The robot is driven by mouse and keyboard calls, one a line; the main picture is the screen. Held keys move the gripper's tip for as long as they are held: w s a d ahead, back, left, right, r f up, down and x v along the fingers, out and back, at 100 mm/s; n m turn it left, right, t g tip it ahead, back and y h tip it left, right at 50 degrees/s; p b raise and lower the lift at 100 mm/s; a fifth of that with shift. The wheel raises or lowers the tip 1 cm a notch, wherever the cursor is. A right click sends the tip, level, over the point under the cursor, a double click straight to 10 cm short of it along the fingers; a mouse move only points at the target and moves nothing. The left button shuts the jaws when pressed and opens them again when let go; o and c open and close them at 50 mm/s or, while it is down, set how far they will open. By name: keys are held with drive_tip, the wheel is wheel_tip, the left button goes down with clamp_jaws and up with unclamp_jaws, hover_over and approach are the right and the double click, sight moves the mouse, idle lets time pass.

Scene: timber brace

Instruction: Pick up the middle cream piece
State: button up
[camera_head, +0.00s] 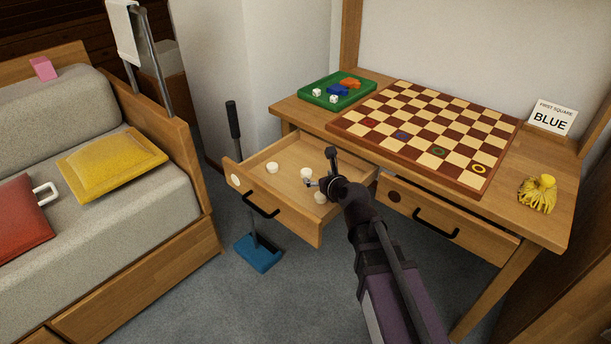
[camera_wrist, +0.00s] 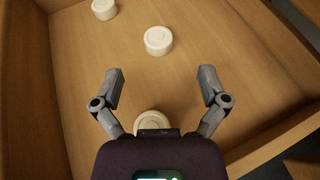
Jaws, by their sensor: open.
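Three round cream pieces lie in the open left drawer (camera_head: 262,196). The middle cream piece (camera_head: 306,173) is just left of my gripper (camera_head: 319,168). In the wrist view the middle piece (camera_wrist: 158,41) lies ahead of the fingertips, roughly centred between them and apart from both. My gripper (camera_wrist: 160,73) is open and empty above the drawer floor. The far-left cream piece (camera_head: 272,168) shows at the top of the wrist view (camera_wrist: 104,8). The nearest cream piece (camera_head: 320,197) is under my gripper, partly hidden by its body in the wrist view (camera_wrist: 152,120).
The drawer walls surround the pieces, and the desk with a checkered board (camera_head: 430,130) stands behind. A green tray (camera_head: 338,91) holds dice and coloured pieces. The right drawer (camera_head: 450,222) is nearly shut. A blue-footed broom or dustpan (camera_head: 258,252) stands left of the drawer.

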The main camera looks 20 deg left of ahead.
sight(306, 170)
drive_tip(key=shift+x, duration=1.25)
drive_tip(key=shift+b, duration=0.3)
drive_tip(key=b+x, duration=0.1)
drive_tip(key=x, duration=0.2)
drive_tip(key=shift+w+a+f, duration=0.1)
drive_tip(key=shift+w+f, duration=0.05)
drive_tip(key=shift+b+x, duration=0.6)
drive_tip(key=shift+x, duration=0.35)
drive_tip(key=shift+a, duration=0.1)
drive_tip(key=c, duration=1)
